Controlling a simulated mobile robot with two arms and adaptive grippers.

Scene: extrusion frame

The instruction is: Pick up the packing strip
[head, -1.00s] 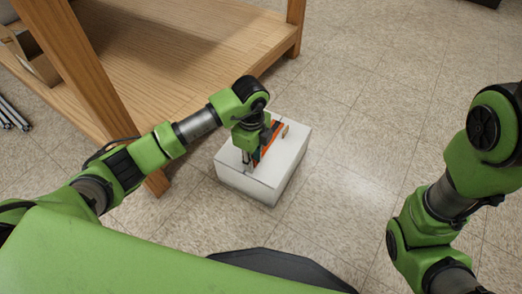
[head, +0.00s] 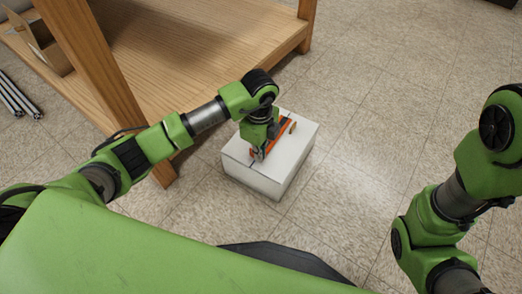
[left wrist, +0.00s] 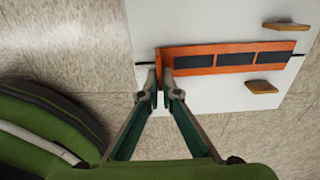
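A flat orange strip with dark panels (head: 283,127) lies on top of a white box (head: 290,173) on the floor. It also shows in the left wrist view (left wrist: 203,71), with a thin black band running out at both ends. My left gripper (head: 257,154) points down at the near end of the strip. In the left wrist view its fingertips (left wrist: 160,80) are a narrow gap apart at the strip's left end, one just outside it and one over it. The strip does not look clamped; contact is unclear. My right gripper is out of view.
Two small wooden blocks, one above the strip (left wrist: 286,26) and one below it (left wrist: 263,87), are on the box. A wooden shelf (head: 190,45) with posts stands behind left, with a cardboard box (head: 42,42). Metal bars (head: 15,97) lie at far left. Floor to the right is clear.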

